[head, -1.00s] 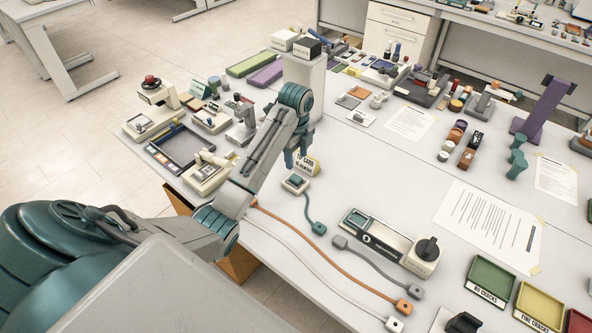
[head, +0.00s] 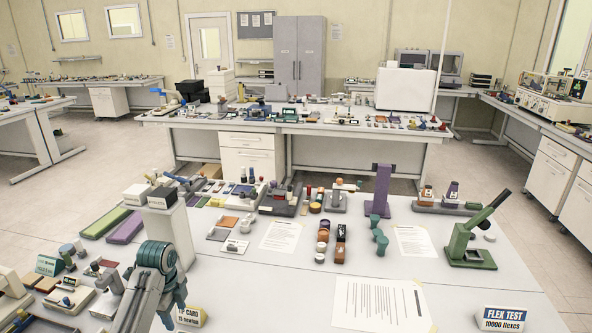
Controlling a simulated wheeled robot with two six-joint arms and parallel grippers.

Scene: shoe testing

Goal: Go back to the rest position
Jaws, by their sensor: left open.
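My left arm comes up from the bottom left of the head view. Its teal-jointed wrist is raised over the left part of the near table (head: 250,308). My left gripper (head: 174,312) points down, partly hidden behind the arm, and is open with nothing seen in it. It is beside the small card sign (head: 191,316) near the bottom edge. My right gripper is not in view.
A pale block stand (head: 172,235) rises just behind my left wrist. Small test devices crowd the table's left side. A printed sheet (head: 380,303), a purple stand (head: 382,190), a green lever press (head: 472,245) and a flex test sign (head: 500,318) stand right. The table's middle front is clear.

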